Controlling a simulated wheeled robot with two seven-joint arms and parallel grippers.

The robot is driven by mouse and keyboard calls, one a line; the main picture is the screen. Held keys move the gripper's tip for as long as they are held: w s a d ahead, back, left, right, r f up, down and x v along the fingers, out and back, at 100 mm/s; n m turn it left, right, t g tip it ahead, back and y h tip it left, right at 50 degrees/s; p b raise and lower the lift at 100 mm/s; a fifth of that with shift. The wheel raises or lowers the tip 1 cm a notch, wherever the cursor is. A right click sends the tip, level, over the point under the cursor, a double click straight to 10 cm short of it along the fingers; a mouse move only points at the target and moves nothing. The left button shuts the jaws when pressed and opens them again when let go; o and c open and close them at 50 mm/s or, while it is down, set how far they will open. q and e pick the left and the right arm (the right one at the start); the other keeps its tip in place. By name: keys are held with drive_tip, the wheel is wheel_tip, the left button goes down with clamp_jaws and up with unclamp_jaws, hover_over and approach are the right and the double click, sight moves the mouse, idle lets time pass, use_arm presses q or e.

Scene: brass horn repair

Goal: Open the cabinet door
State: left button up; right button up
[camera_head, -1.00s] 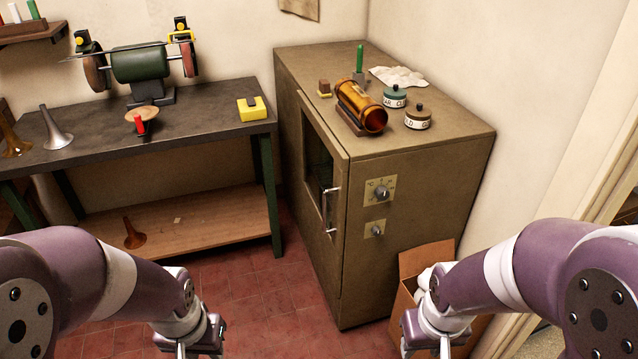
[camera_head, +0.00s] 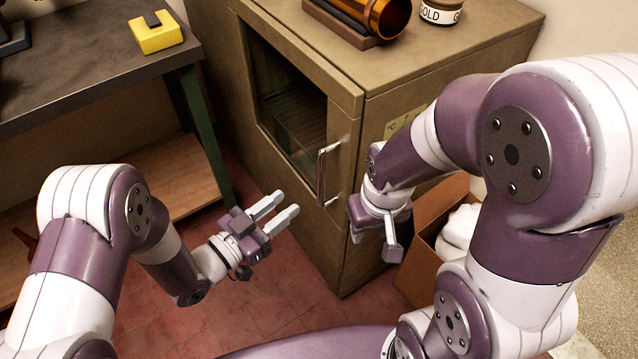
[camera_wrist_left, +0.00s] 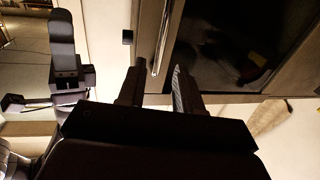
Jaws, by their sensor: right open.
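The brown cabinet (camera_head: 425,70) stands at centre, its door (camera_head: 338,130) shut, with a dark glass window (camera_head: 285,95). A metal bar handle (camera_head: 321,175) is upright at the door's right edge. My left gripper (camera_head: 287,204) is open and empty, in front of the door, left of and a little below the handle and apart from it. In the left wrist view, the handle (camera_wrist_left: 163,40) lines up between the two open fingers (camera_wrist_left: 155,72).
A cardboard box (camera_head: 425,215) with white contents stands right of the cabinet, close to my right gripper. A workbench (camera_head: 110,90) with a yellow block (camera_head: 155,33) is at left. An amber tube (camera_head: 385,15) and a jar (camera_head: 440,12) sit on the cabinet top.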

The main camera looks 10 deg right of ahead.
use_arm(q)
drive_tip(key=x, duration=1.1)
drive_tip(key=shift+w+r+b, duration=0.1)
drive_tip(key=shift+w+b, duration=0.05)
drive_tip(key=shift+b, duration=0.25)
clamp_jaws()
